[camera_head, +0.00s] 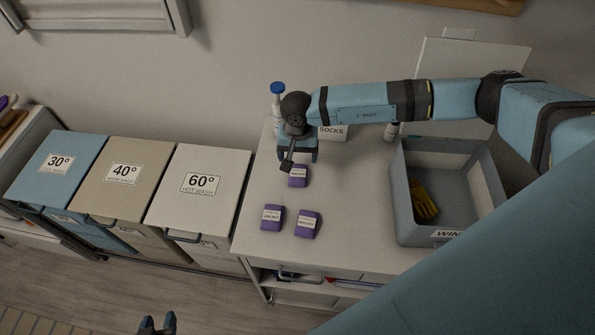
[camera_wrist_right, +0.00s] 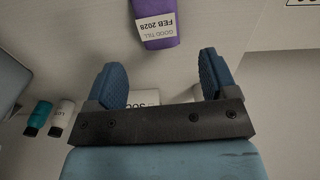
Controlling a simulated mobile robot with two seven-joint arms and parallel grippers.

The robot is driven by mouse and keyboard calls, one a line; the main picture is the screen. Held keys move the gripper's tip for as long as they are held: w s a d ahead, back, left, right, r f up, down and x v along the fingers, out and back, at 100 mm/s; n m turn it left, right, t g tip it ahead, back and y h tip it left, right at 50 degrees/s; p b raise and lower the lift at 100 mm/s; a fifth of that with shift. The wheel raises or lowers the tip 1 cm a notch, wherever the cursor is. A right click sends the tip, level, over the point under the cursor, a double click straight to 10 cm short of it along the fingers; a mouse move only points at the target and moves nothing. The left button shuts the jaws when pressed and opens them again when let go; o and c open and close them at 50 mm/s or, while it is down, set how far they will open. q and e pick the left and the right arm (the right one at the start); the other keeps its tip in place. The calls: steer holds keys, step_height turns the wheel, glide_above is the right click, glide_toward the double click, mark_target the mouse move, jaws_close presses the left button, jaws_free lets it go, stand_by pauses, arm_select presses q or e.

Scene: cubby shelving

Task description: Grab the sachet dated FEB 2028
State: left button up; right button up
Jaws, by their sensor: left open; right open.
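A purple sachet (camera_head: 298,182) lies on the white counter, close by my right gripper (camera_head: 299,157), which hides part of it. In the right wrist view the purple sachet (camera_wrist_right: 164,38) has a white label reading GOOD TILL FEB 2028, upside down. It lies beyond the spread fingers of my right gripper (camera_wrist_right: 163,77), which is open and empty. Two more purple sachets, a left one (camera_head: 271,218) and a right one (camera_head: 307,225), lie nearer the counter's front edge; their labels are too small to read. My left gripper (camera_head: 157,322) is open and empty at the bottom edge, away from the counter.
A grey bin (camera_head: 405,215) with a yellow item (camera_head: 424,200) inside stands on the right of the counter. A box labelled SOCKS (camera_head: 332,132) and a blue-capped bottle (camera_head: 278,92) are at the back. Hampers marked 30°, 40° and 60° (camera_head: 203,205) stand left.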

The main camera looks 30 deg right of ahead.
mark_target(298, 169)
steer(key=shift+f, duration=0.65)
step_height(298, 169, down, 4)
steer(key=shift+d+f+p, duration=0.1)
steer(key=shift+f+p, duration=0.05)
steer(key=shift+p, duration=0.85)
steer(key=shift+f, duration=0.45)
steer(key=shift+c, duration=0.3)
steer(key=c, duration=0.9)
